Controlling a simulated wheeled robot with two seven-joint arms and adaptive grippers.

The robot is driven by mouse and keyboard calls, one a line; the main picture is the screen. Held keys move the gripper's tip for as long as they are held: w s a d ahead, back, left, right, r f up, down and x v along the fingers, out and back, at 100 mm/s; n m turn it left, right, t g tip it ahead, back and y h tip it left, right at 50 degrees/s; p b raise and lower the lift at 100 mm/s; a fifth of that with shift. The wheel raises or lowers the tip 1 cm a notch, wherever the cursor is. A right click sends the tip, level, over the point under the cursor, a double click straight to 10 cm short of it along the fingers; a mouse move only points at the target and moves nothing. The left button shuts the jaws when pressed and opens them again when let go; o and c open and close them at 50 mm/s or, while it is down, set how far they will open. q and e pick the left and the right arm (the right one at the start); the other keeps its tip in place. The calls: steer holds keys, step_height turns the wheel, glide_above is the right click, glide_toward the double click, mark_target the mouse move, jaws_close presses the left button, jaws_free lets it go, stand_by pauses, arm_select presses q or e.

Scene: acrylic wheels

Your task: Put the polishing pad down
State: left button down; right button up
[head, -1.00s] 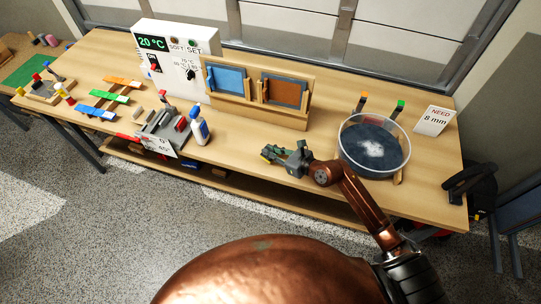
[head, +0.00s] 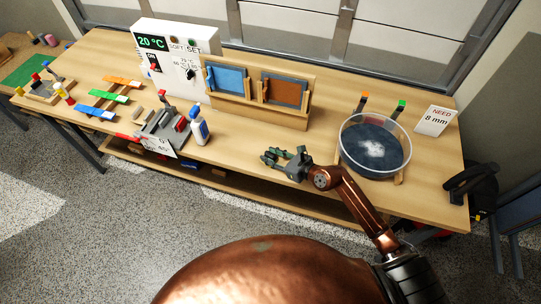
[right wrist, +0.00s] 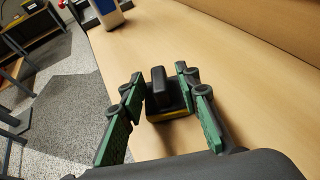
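The polishing pad (right wrist: 170,109) shows in the right wrist view as a dark block with an upright black handle and a yellow lower edge. It appears to rest on the wooden table (right wrist: 235,105), near the front edge. My right gripper (right wrist: 160,75) is open around it, with its green-padded fingers on both sides and gaps to the handle. In the head view my right gripper (head: 282,157) is low over the table's front part with its fingers spread. The pad is too small to make out there. My left gripper is not in view.
A clear round tub (head: 347,158) with dark contents stands right of my gripper. A blue-and-white bottle (head: 199,128) and a grey fixture (head: 160,130) stand to the left. A wooden rack (head: 255,112) with blue and brown panels is behind. Table between is clear.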

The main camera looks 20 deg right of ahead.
steer(key=shift+s+d+r, duration=0.1)
steer(key=shift+s+r, duration=0.05)
steer(key=shift+r, duration=0.05)
steer(key=v, duration=1)
steer(key=shift+s+d, duration=0.15)
steer(key=shift+s, duration=0.05)
steer(key=shift+s+d+r, duration=0.25)
steer(key=shift+s+d, duration=0.05)
steer(key=shift+s, duration=0.15)
